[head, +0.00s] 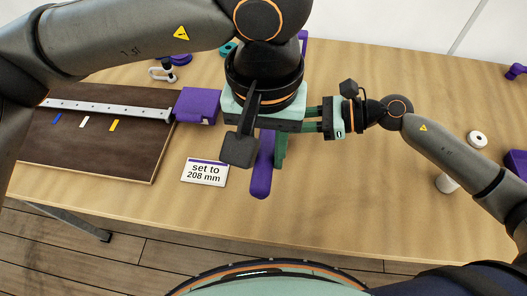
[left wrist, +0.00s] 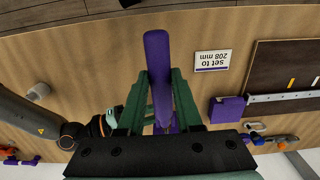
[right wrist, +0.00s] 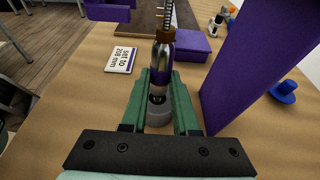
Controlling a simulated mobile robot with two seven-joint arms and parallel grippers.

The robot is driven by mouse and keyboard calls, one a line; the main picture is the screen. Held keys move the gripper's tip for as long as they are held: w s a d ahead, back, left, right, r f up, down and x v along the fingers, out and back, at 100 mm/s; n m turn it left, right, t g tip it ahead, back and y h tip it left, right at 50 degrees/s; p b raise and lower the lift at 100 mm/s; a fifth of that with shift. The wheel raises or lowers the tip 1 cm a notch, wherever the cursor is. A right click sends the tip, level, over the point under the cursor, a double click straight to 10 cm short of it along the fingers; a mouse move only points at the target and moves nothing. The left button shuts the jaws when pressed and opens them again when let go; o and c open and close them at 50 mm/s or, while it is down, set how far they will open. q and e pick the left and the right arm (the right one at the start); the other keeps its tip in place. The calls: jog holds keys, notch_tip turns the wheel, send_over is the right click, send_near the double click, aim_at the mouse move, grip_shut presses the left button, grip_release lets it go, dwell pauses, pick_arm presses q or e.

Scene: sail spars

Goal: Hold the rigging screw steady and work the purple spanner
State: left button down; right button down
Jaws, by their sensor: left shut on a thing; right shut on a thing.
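The purple spanner's (head: 261,180) handle points toward the table's near edge. My left gripper (head: 270,148) is shut on it; its green fingers sit either side of the handle (left wrist: 157,50) in the left wrist view. The rigging screw (right wrist: 161,55) shows in the right wrist view as a metal body with a purple band, a threaded rod at its far end and a grey round part at its near end. My right gripper (right wrist: 158,90) is shut on it. In the head view, my left gripper hides the screw and my right gripper's (head: 312,120) fingertips.
A purple block (head: 198,104) stands by the metal rule (head: 105,108) on a dark board (head: 85,145). A "set to 208 mm" card (head: 205,172) lies in front. A tall purple panel (right wrist: 262,65) rises close beside my right gripper.

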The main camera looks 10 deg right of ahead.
aim_at(268, 132)
pick_arm(q)
jog(key=shift+w+d, duration=0.3)
jog(key=shift+w, duration=0.7)
jog(key=shift+w+d, duration=0.25)
jog(key=shift+w, duration=0.7)
jog(key=shift+w, duration=0.3)
dwell(0.3)
jog(key=shift+f, duration=0.15)
jog(key=shift+f, duration=0.25)
jog(key=shift+r, duration=0.1)
jog(key=shift+r, duration=0.25)
dwell(0.5)
jog(key=shift+s, duration=0.2)
